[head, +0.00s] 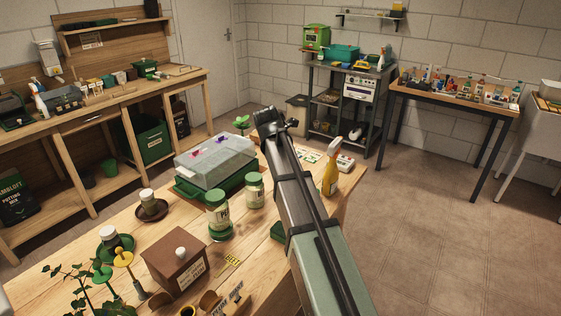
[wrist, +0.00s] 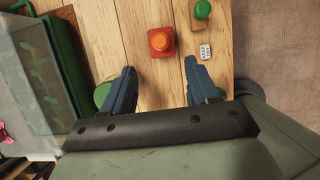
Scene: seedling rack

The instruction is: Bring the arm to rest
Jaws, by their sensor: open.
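My gripper (wrist: 161,82) shows in the wrist view with its two dark blue fingers wide apart and nothing between them. It hangs above the wooden table (wrist: 150,90). In the head view my arm reaches over the table from the lower right, and the fingers cannot be made out there. An orange knob on a red square base (wrist: 161,42) lies beyond the fingertips, apart from them. A green knob on a wooden base (wrist: 201,10) lies farther off. A green round thing (wrist: 103,93) is partly hidden by the left finger.
A clear-lidded propagator (head: 215,155) stands left of my arm. Two green-lidded jars (head: 217,210) (head: 255,190), a brown box (head: 175,262) and seedlings (head: 75,285) stand nearer. A yellow spray bottle (head: 330,175) stands right of my arm. Open floor (head: 440,240) lies right of the table.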

